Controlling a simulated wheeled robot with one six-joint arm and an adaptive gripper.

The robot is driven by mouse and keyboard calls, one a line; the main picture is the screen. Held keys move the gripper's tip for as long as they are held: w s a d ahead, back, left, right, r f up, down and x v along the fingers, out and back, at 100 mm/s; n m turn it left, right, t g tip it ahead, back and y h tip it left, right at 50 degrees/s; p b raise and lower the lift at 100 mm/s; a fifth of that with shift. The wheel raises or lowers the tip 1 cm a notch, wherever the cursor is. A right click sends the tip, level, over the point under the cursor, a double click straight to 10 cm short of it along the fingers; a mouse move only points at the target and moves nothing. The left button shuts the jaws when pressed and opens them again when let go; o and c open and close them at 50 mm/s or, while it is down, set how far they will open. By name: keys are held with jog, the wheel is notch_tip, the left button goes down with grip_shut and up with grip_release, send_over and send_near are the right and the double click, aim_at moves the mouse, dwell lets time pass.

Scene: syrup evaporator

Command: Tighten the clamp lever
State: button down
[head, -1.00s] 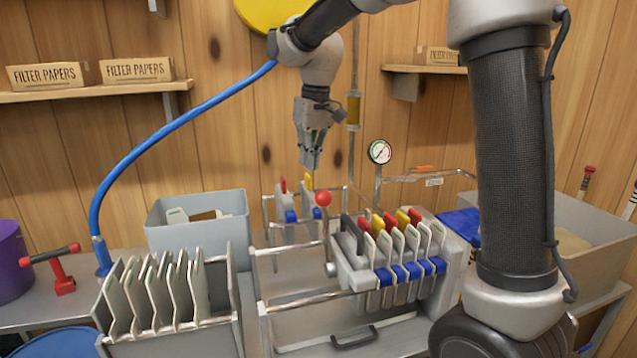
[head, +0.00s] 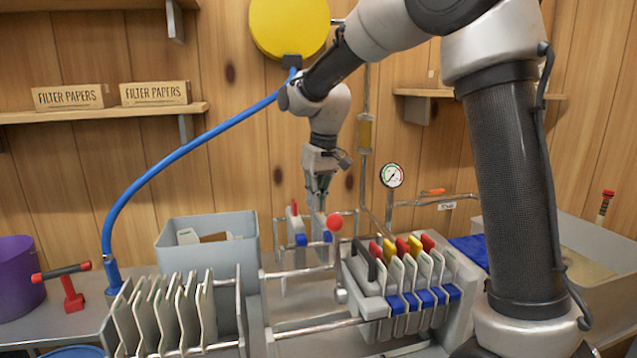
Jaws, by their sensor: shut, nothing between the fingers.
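The clamp lever (head: 336,223) has a red ball knob on a metal rod. It stands nearly upright at the left end of the filter press (head: 362,265), with its pivot low beside the end block. The press holds a row of pale plates with red, yellow and blue tabs. My gripper (head: 319,203) points down with its fingers shut and empty. In the picture it is just above and left of the red knob, in front of the separate plates (head: 299,222) at the back, partly hiding them. I cannot tell whether it touches them.
A plate rack (head: 230,340) stands front left, with a grey bin (head: 208,232) behind it. A blue hose (head: 165,157) arcs across the left. A pressure gauge (head: 392,175) and pipe stand behind the press. My arm column blocks part of the right side.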

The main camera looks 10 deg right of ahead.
jog(key=shift+s+d+f, duration=0.15)
jog(key=shift+s+f, duration=0.1)
jog(key=shift+s, duration=0.35)
jog(key=shift+s+d+f, duration=0.2)
jog(key=shift+s, duration=0.4)
jog(key=shift+s+d+f, duration=0.15)
jog(key=shift+s+f, duration=0.1)
jog(key=shift+s, duration=0.35)
